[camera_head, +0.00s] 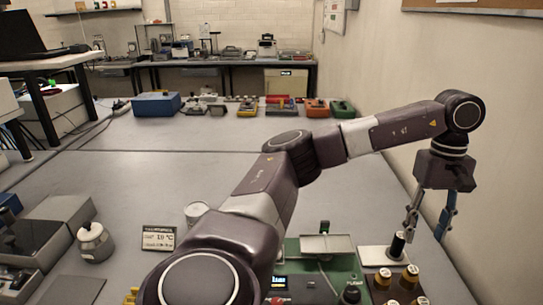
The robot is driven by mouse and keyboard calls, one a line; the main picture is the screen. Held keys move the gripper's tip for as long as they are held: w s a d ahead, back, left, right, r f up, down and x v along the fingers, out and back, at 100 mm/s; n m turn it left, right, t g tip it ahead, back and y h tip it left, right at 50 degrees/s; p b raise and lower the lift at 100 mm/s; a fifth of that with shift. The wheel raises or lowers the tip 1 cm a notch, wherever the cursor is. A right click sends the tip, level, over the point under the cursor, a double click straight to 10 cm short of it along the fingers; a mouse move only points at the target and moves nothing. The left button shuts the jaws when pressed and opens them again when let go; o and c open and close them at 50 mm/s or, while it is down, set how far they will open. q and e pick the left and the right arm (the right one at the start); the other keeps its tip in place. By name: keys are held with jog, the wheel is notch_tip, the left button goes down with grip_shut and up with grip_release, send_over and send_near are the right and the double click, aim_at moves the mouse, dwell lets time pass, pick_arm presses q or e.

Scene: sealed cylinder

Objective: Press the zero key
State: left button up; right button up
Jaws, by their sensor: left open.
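A green device (342,268) with a silver plate (326,245) stands at the bottom centre, partly hidden behind my left arm. A small lit display (280,281) and a red button (277,300) show at its front, cut by the arm and the picture edge. I cannot make out which key is the zero key. My left gripper (425,238) is at the right, pointing down, its fingers apart and nothing seen between them. My right gripper is not in view.
Several brass-coloured weights or knobs (409,277) stand at the bottom right. A small sign (158,238), a metal pot (95,243) and a pale cup (196,212) stand left of my arm. A blue box (156,104) is farther back. The middle table (130,180) is clear.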

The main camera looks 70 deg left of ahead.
pick_arm(q)
grip_shut()
dwell(1.3)
